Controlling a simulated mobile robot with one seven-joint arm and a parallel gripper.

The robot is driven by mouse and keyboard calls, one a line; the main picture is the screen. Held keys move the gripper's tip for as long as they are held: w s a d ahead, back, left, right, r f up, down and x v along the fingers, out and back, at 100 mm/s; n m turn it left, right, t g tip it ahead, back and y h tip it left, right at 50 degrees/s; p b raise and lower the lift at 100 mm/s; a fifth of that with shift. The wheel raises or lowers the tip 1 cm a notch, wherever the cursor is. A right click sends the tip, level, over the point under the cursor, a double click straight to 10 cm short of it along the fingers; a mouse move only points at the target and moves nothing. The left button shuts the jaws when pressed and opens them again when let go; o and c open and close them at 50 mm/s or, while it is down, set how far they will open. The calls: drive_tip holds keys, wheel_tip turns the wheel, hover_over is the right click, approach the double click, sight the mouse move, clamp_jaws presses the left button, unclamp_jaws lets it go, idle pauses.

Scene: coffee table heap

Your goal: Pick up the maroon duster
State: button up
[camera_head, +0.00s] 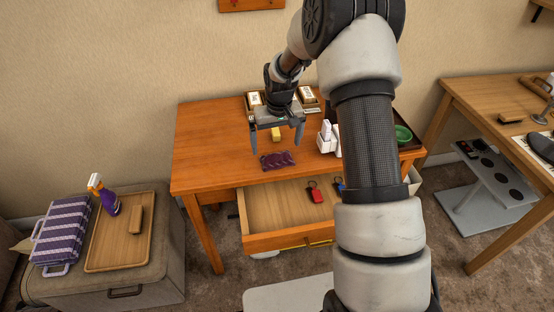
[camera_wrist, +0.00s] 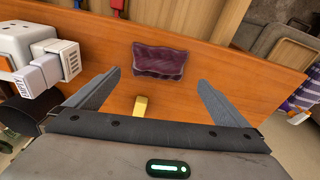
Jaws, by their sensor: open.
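The maroon duster (camera_head: 278,160) lies flat and crumpled on the wooden table (camera_head: 205,150), near its front edge above the open drawer. It also shows in the wrist view (camera_wrist: 160,60), beyond and between my fingertips. My gripper (camera_head: 277,150) is open and empty, above the table with its fingers pointing down. In the wrist view my gripper (camera_wrist: 160,80) has its two fingers wide apart, with a clear gap between them and the duster. The whole duster is visible in the wrist view.
A yellow block (camera_wrist: 141,106) lies between my fingers' bases in the wrist view. A white holder (camera_head: 327,138) stands right of the duster. The open drawer (camera_head: 270,204) juts out below and holds a red-tagged item (camera_head: 315,194). Table left of the duster is clear.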

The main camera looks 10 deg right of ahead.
sight(277, 152)
drive_tip(key=f, duration=0.5)
drive_tip(key=shift+w+d+f, duration=0.2)
drive_tip(key=shift+w+f, duration=0.1)
drive_tip(key=shift+w, duration=0.05)
drive_tip(key=c, duration=0.9)
wheel_tip(277, 152, up, 10)
drive_tip(key=shift+r, duration=0.1)
drive_tip(key=shift+o, duration=0.7)
drive_tip(key=w+p, duration=0.1)
drive_tip(key=w, duration=0.2)
drive_tip(key=w+d, duration=0.1)
drive_tip(key=w, duration=0.3)
drive_tip(key=w+p, duration=0.1)
drive_tip(key=w, duration=0.3)
drive_tip(key=shift+d+p, duration=0.3)
drive_tip(key=shift+c, duration=0.4)
drive_tip(key=shift+w+d+f+b, duration=0.15)
drive_tip(key=shift+f+b, duration=0.4)
drive_tip(key=shift+f, duration=0.5)
drive_tip(key=shift+w+a+f+b, duration=0.15)
drive_tip(key=shift+f+b, duration=0.35)
drive_tip(key=shift+f, duration=0.5)
drive_tip(key=shift+w+d+f+b, duration=0.2)
drive_tip(key=shift+f+b, duration=0.35)
drive_tip(key=shift+f, duration=0.5)
